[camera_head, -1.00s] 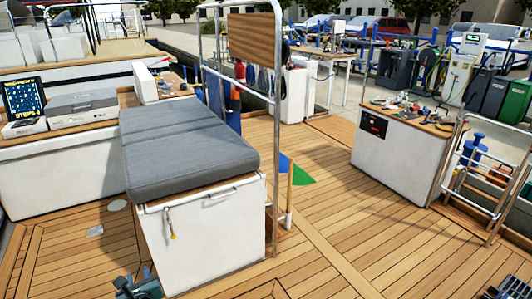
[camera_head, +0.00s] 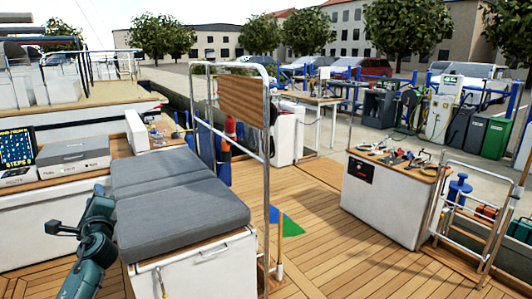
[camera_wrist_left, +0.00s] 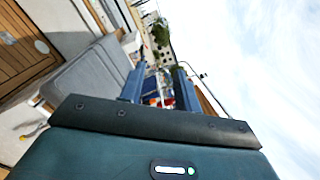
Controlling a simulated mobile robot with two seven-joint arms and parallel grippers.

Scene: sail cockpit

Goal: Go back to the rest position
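My left arm, teal and dark, rises at the lower left of the head view, in front of the grey cushioned bench (camera_head: 180,200). In the left wrist view my left gripper (camera_wrist_left: 159,86) has its two blue-grey fingers apart, with nothing held between them. The wrist camera is tilted, with sky on the right and the bench cushion (camera_wrist_left: 90,75) on the left. I cannot make out the fingers in the head view. My right gripper is not in view.
A metal rail frame (camera_head: 267,150) with a wooden panel stands right of the bench. A white cabinet (camera_head: 385,205) with tools on top is at the right, beside a metal gate (camera_head: 470,215). Open plank deck (camera_head: 340,265) lies between. A game screen and a grey box stand at the left.

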